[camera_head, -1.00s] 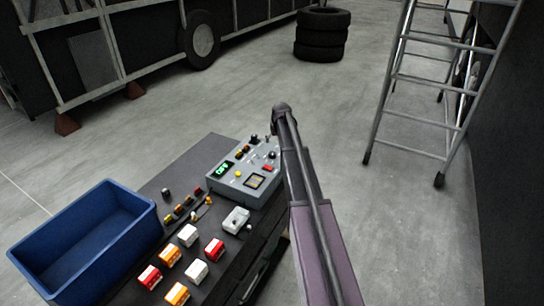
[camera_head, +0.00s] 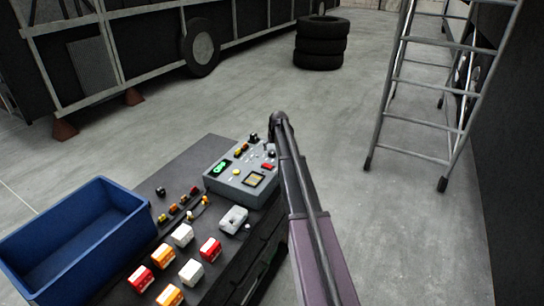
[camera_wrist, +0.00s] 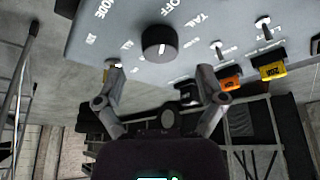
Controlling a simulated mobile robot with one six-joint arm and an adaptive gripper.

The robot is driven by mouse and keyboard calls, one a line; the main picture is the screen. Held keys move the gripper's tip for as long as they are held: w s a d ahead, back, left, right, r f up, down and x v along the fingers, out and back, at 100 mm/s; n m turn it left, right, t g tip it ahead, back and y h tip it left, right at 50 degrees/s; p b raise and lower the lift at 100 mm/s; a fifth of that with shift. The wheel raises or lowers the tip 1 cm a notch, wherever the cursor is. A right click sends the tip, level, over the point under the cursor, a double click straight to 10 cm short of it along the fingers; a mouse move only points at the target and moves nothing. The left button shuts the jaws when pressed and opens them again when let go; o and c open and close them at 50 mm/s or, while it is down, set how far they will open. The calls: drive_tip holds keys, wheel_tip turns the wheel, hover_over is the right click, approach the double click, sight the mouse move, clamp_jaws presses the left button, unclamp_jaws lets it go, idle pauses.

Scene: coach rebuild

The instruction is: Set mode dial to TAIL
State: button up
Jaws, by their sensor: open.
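The mode dial (camera_wrist: 160,41) is a round black knob with a short white mark, near the top of the wrist view. Labels surround it; OFF is above and what looks like TAIL is to its right. I cannot tell surely which label the mark faces. It sits on the grey control panel (camera_wrist: 215,20), which also shows in the head view (camera_head: 228,182) on the bench. My gripper (camera_wrist: 162,97) is open and empty, its fingers spread below the dial in the picture, apart from it. In the head view my arm hides part of the panel's right side, and the fingers cannot be made out.
Toggle switches (camera_wrist: 264,27) and orange and yellow tags (camera_wrist: 272,69) are right of the dial. The dark bench (camera_head: 185,165) also bears a blue bin (camera_head: 100,240), a small grey box (camera_head: 233,219) and several coloured blocks. A ladder (camera_head: 428,115) stands at right.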

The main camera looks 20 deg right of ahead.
sight(272, 152)
drive_tip(key=shift+b+x, duration=1.25)
drive_tip(key=shift+x, duration=0.45)
drive_tip(key=c, duration=1.1)
drive_tip(key=shift+a, duration=0.2)
drive_tip(key=shift+c, duration=0.3)
drive_tip(key=shift+d, duration=0.1)
